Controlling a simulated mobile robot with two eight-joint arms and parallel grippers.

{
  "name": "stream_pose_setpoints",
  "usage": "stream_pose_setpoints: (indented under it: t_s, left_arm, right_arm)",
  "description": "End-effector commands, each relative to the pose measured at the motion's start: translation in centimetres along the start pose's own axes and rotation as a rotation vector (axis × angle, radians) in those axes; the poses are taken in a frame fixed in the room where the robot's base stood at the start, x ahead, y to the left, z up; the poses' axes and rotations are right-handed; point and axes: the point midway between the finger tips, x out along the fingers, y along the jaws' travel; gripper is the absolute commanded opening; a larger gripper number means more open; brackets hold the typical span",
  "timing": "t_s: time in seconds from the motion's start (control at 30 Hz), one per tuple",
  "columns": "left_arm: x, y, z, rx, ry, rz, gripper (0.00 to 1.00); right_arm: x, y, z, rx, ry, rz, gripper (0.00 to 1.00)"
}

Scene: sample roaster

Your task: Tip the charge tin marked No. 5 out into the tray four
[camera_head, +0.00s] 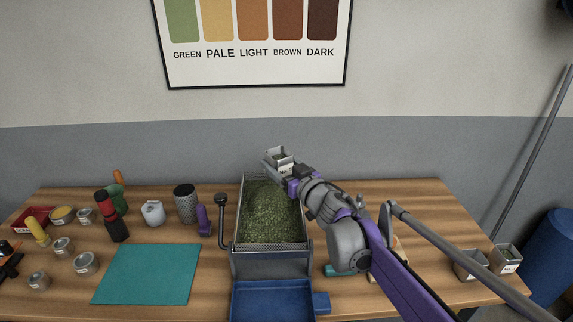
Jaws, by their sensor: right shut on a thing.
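My right gripper (290,174) is shut on a small grey metal tin (278,158) and holds it above the back of the tray. The tin has a pale label on its front, too small to read surely. It looks roughly upright, and some content shows at its open top. Below it, a long metal tray (238,213) holds a broad bed of green beans and has a perforated front edge. I cannot read any number on this tray. My right arm covers part of its right side. My left gripper is not in view.
A blue pan (270,303) sits in front of the tray, and a black-knobbed lever (222,220) stands at its left. Two labelled tins (470,266) (507,259) stand at the right table end. A teal mat (148,274) lies clear at left, near several small tins and tools.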

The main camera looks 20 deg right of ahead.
Motion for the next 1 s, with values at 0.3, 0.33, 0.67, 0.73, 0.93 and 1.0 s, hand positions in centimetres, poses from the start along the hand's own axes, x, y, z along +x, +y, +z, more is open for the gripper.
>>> stream_pose_setpoints:
  t_s: [0.3,0.33,0.67,0.73,0.93,1.0]
  left_arm:
    - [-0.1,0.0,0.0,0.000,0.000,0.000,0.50]
    - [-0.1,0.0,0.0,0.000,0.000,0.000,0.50]
    - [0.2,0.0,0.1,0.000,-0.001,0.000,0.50]
    - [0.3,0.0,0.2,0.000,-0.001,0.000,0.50]
    - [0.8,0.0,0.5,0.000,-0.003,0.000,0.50]
    - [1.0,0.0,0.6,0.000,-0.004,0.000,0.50]
  right_arm:
    - [0.2,-0.2,-0.1,0.001,0.000,-0.008,0.08]
    - [0.2,-0.2,-0.1,0.001,0.000,-0.008,0.08]
    - [0.2,0.0,0.6,-0.064,0.000,-0.007,0.08]
    - [0.2,0.1,1.1,-0.106,0.000,-0.007,0.08]
    - [0.1,0.5,2.5,-0.246,0.000,-0.007,0.08]
    - [0.1,0.6,2.9,-0.294,0.000,-0.007,0.08]
